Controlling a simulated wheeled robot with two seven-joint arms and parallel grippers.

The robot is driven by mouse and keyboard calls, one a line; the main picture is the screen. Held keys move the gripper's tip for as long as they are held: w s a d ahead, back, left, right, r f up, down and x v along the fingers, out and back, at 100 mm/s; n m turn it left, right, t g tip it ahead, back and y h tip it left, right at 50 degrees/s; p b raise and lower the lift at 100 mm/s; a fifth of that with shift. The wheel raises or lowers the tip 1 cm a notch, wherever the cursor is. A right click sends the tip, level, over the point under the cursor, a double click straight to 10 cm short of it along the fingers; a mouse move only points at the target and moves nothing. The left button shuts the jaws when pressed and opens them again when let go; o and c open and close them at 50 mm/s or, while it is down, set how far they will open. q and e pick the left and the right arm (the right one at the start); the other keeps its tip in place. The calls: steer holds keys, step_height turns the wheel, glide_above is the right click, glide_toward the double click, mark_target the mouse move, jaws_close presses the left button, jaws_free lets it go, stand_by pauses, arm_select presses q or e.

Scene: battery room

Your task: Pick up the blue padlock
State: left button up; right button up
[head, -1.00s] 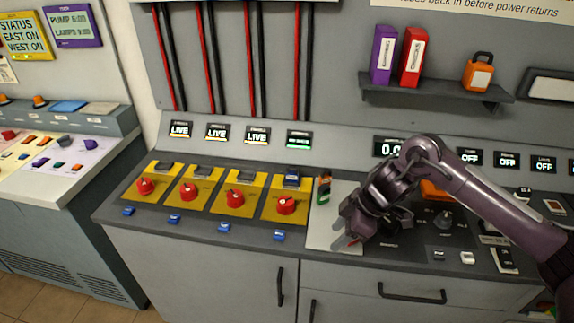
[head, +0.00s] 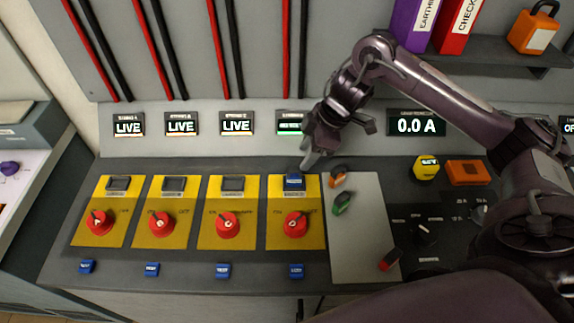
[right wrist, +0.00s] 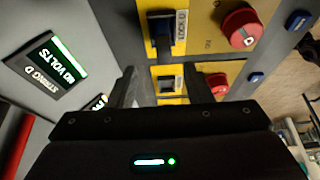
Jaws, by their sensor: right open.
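A small blue padlock (head: 293,181) sits at the top of the fourth yellow switch panel (head: 280,243), above that panel's red knob (head: 295,224). In the right wrist view the padlock (right wrist: 163,32) is dark blue, beside a "LOCK D" label. My right gripper (head: 312,162) is just behind and to the right of the padlock, above the console. In its wrist view the fingers (right wrist: 163,88) are apart with nothing between them; the padlock lies beyond the fingertips. My left gripper is not in view.
Three more yellow panels (head: 228,238) with red knobs stand to the left. Small blue tags (head: 223,271) line the front edge. A pale mat (head: 362,240) at right holds orange (head: 338,176), green (head: 343,203) and red (head: 390,260) items. Displays (head: 236,124) line the sloped back.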

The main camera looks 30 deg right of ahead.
mark_target(295, 168)
steer(key=shift+s+a+f, duration=0.1)
steer(key=shift+a+f, duration=0.1)
steer(key=shift+f, duration=0.3)
steer(key=shift+a+f, duration=0.2)
steer(key=shift+f, duration=0.3)
steer(key=x, duration=0.3)
steer(key=shift+a+f, duration=0.1)
steer(key=shift+a, duration=0.2)
steer(key=shift+x, duration=0.8)
steer(key=shift+d, duration=0.1)
steer(key=c, duration=0.3)
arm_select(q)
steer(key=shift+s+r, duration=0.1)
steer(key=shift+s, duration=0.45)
arm_select(e)
jaws_close()
